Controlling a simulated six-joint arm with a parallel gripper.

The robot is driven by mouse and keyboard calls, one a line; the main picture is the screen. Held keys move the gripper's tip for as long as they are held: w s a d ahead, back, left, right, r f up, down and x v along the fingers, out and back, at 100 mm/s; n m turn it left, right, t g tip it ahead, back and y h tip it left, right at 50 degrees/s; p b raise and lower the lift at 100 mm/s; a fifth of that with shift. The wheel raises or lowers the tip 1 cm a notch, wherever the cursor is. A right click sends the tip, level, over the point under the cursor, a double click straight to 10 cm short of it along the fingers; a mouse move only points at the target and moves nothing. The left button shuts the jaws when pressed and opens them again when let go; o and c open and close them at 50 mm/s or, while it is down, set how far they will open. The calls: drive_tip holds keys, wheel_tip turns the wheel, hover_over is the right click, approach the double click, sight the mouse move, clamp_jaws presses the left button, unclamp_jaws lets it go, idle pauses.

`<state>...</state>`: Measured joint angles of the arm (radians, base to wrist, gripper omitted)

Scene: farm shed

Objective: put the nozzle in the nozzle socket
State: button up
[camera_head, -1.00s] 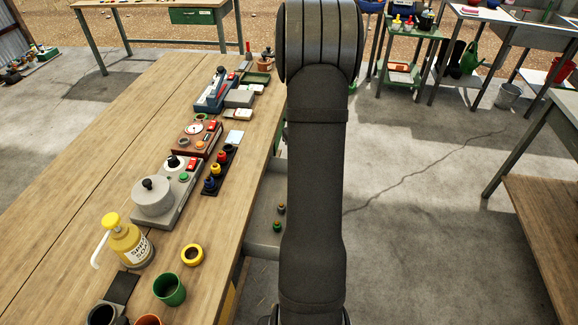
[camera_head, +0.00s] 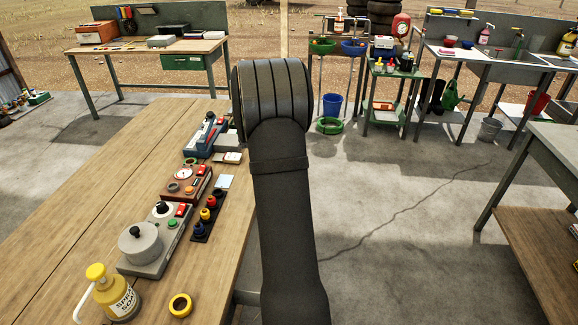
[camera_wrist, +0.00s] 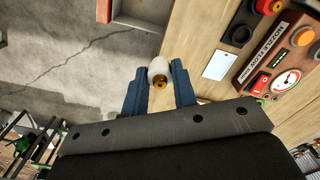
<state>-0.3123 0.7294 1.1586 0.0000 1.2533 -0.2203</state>
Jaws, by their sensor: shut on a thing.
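In the wrist view my gripper (camera_wrist: 159,82) is shut on the nozzle (camera_wrist: 158,66), a small whitish piece with a brass end, held between the two blue fingers. The brown nozzle flow rig (camera_wrist: 250,72) lies to the right in that view, apart from the gripper. In the head view the rig (camera_head: 197,187) stands on the bench, with a white gauge, a red switch and an orange button. A dark round ring (camera_head: 173,187) on its top looks like the nozzle socket.
A black rack (camera_head: 206,222) with red, yellow and blue pieces stands in front of the rig. Concrete floor is right of the bench.

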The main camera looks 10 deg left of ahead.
drive_tip(key=s+a+r+n, duration=0.1)
drive_tip(key=s+a+n, duration=0.25)
drive_tip(key=a, duration=0.55)
drive_tip(key=s+a+r+n, duration=0.1)
drive_tip(key=s+a+n, duration=0.1)
drive_tip(key=a+n, duration=0.5)
drive_tip(key=s+a+r+n, duration=0.1)
drive_tip(key=s+a+n, duration=0.15)
drive_tip(key=a, duration=0.95)
drive_tip(key=shift+d+f, duration=0.15)
drive_tip(key=shift+f, duration=1.85)
drive_tip(key=shift+d+f, duration=0.15)
drive_tip(key=shift+f, duration=1.8)
drive_tip(key=shift+f, duration=0.35)
drive_tip(key=o, duration=1.6)
wheel_tip(320, 180, up, 8)
